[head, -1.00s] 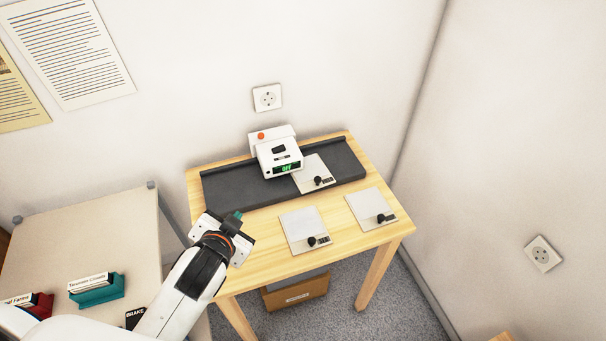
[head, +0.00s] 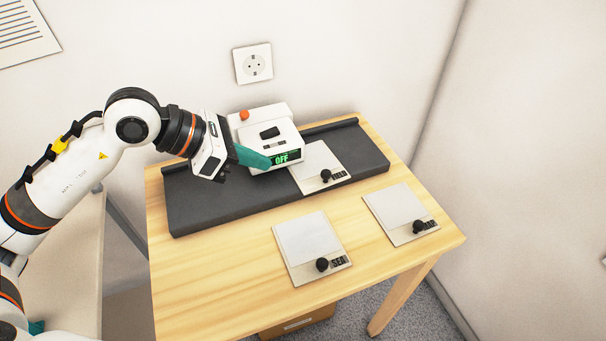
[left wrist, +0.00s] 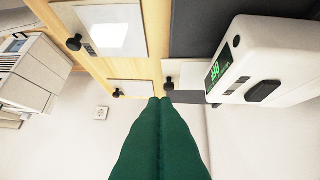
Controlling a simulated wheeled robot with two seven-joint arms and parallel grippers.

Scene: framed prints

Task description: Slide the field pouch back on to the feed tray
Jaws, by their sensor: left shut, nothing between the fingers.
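The field pouch (head: 319,163) is a pale flat sheet with a black knob and a label at its front. It lies on the dark feed tray (head: 200,205), close against the right side of the white machine (head: 272,127). Its back left part is hidden by the machine. My left gripper (head: 262,159), with teal fingers, is shut and empty in front of the machine's display, left of the pouch. In the left wrist view the shut fingers (left wrist: 160,102) point towards the field pouch's knob, apparently short of it. My right gripper is not in view.
Two similar pouches, the sea pouch (head: 307,243) and the road pouch (head: 396,210), lie on the wooden table (head: 210,275) in front of the tray. The machine has an orange button and a green display reading OFF. The table's front left is clear.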

